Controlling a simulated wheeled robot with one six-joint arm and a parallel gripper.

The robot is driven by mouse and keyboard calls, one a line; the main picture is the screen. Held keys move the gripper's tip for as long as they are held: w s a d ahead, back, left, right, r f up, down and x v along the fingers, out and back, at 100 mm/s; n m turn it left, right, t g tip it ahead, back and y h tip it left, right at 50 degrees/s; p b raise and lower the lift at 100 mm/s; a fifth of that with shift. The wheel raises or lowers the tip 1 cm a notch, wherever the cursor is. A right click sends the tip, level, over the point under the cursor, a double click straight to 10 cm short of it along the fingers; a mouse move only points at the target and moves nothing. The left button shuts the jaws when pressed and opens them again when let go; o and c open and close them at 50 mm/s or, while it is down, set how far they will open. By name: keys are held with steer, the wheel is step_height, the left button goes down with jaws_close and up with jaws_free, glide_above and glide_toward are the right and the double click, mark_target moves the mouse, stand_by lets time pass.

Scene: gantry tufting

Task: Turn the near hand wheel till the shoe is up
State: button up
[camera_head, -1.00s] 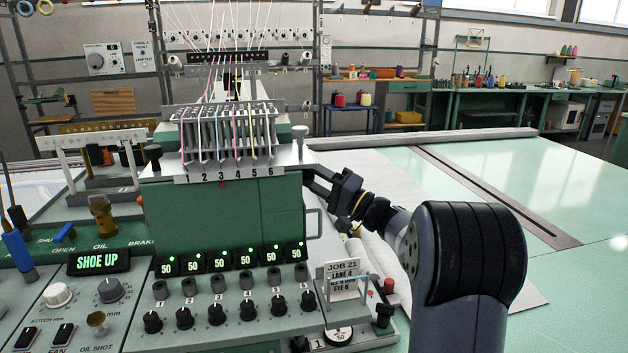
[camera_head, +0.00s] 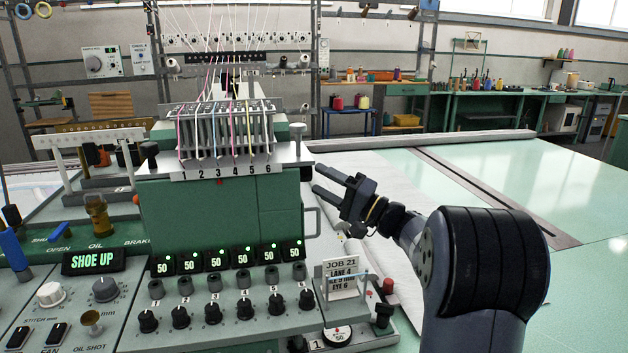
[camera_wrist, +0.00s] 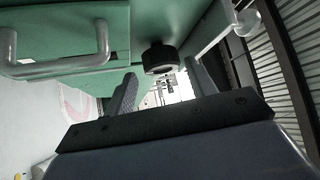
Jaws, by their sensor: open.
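The green display (camera_head: 94,262) on the machine's panel reads SHOE UP. A similar dark knob (camera_head: 150,149) is at the head's left end. My gripper (camera_head: 317,177) is open and empty, just right of the head and below the right wheel. In the wrist view a dark round knob (camera_wrist: 158,58) shows beyond the open fingers (camera_wrist: 165,92), apart from them. I cannot tell which wheel it is, and the shoe itself is not clearly seen.
A grey handle (camera_head: 314,222) juts from the head's right side, close below my gripper. The JOB 21 card (camera_head: 341,279) and several panel knobs stand lower. A pale table (camera_head: 520,190) lies open to the right.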

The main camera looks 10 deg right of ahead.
mark_target(312, 176)
steer(key=b+v, duration=0.1)
steer(key=v, duration=0.6)
steer(key=shift+d, duration=0.15)
steer(key=shift+s, duration=0.1)
steer(key=p+x, duration=0.2)
steer(key=x, duration=0.9)
steer(key=shift+p, duration=0.4)
steer(key=shift+f+n, duration=0.1)
steer(key=shift+n, duration=0.2)
steer(key=shift+y+p, duration=0.3)
steer(key=shift+s+f+b, duration=0.1)
steer(key=shift+f+b, duration=0.05)
steer(key=shift+b, duration=0.6)
